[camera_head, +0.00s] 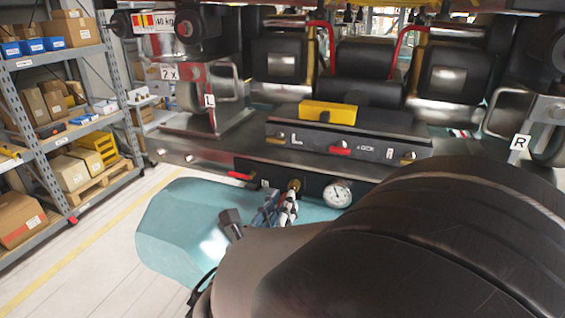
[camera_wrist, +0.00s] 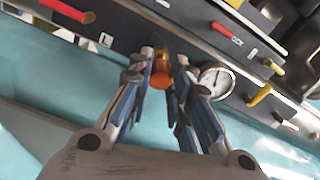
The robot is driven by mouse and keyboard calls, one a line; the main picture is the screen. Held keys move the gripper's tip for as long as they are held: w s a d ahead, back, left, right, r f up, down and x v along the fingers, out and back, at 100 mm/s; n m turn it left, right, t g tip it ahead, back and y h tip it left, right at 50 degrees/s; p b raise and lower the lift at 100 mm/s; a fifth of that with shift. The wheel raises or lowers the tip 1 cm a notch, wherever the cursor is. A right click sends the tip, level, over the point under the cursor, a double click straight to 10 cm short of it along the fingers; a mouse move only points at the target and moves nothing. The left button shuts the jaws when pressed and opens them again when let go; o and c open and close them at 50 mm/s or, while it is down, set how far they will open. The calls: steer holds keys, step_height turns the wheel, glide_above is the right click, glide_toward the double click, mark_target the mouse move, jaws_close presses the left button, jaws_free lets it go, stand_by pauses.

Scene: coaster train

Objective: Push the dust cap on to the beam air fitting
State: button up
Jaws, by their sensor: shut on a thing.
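My gripper (camera_wrist: 162,74) is shut on the orange dust cap (camera_wrist: 160,84), which sits between the two fingers in the wrist view. The brass-coloured beam air fitting (camera_wrist: 160,50) shows just past the cap, on the dark panel of the beam. I cannot tell whether cap and fitting touch. In the head view my gripper (camera_head: 286,205) is at the front of the beam, right below the fitting (camera_head: 294,185). The cap is hidden by the fingers there.
A round pressure gauge (camera_head: 338,194) sits close to the right of the fitting. A red lever (camera_head: 241,176) is to its left. A control panel (camera_head: 345,143) with a yellow block (camera_head: 328,111) is above. Shelves (camera_head: 75,110) with boxes stand at the left.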

steer(key=shift+x, duration=1.55)
steer(key=o, duration=0.9)
steer(key=shift+c, duration=0.2)
steer(key=shift+a, duration=0.1)
